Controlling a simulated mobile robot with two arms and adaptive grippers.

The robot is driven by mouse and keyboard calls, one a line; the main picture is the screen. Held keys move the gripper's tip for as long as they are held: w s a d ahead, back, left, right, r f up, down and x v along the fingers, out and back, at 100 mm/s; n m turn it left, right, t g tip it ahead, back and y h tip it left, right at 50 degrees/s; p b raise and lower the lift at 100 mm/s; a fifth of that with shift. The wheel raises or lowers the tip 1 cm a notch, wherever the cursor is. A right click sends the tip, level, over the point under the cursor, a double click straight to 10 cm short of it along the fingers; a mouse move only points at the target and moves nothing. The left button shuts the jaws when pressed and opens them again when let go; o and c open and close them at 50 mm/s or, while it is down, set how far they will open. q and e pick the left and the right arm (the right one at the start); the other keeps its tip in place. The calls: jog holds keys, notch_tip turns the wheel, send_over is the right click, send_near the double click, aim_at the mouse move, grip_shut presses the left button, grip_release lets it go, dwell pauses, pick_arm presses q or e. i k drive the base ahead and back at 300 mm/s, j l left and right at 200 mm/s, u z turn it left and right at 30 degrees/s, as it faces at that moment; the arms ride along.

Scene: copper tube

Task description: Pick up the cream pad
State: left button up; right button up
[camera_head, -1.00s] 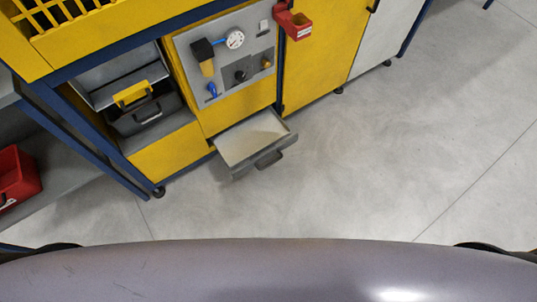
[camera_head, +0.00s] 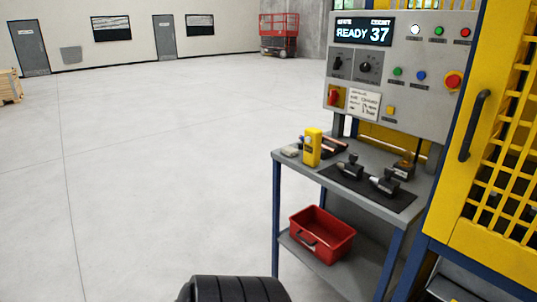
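A small cream pad (camera_head: 290,151) lies at the left front corner of the grey side table (camera_head: 338,186), left of a yellow upright device (camera_head: 312,147). It is small in the view and its details are hard to make out. Neither of my grippers shows in the head view, so their distance from the pad cannot be seen.
Dark clamp-like tools lie on a black mat (camera_head: 369,190) on the table. A red bin (camera_head: 322,234) sits on the lower shelf. The control panel (camera_head: 400,72) and yellow machine cage (camera_head: 497,235) stand at the right. The floor (camera_head: 150,165) at left is clear.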

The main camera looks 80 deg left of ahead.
aim_at(290, 152)
jog(key=u, duration=2.15)
